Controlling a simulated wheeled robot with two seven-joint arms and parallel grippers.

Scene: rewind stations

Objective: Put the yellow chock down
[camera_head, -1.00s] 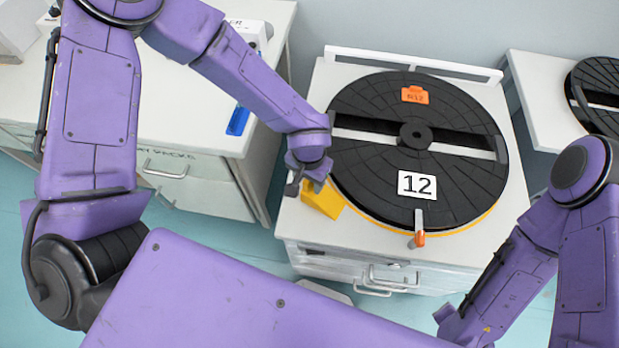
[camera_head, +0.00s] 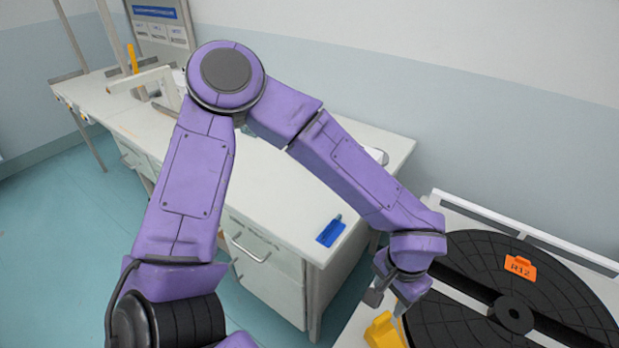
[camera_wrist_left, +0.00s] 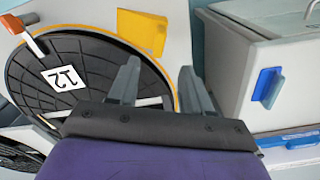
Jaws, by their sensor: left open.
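The yellow chock (camera_head: 383,331) rests on the white station top, at the bottom edge of the head view. In the left wrist view the chock (camera_wrist_left: 142,31) lies beside the rim of the black turntable (camera_wrist_left: 85,62). My left gripper (camera_head: 398,302) is just above and beside the chock in the head view. In the left wrist view the left gripper (camera_wrist_left: 159,68) has its two fingers spread with nothing between them, and the chock lies beyond the fingertips. Whether a finger touches it is unclear. My right gripper is out of view.
An orange tag (camera_head: 520,267) sits on the turntable, and a white rail (camera_head: 530,230) runs behind it. A drawer cabinet (camera_head: 290,225) stands left of the station, with a blue clip (camera_head: 330,231) at its edge. A narrow floor gap separates them.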

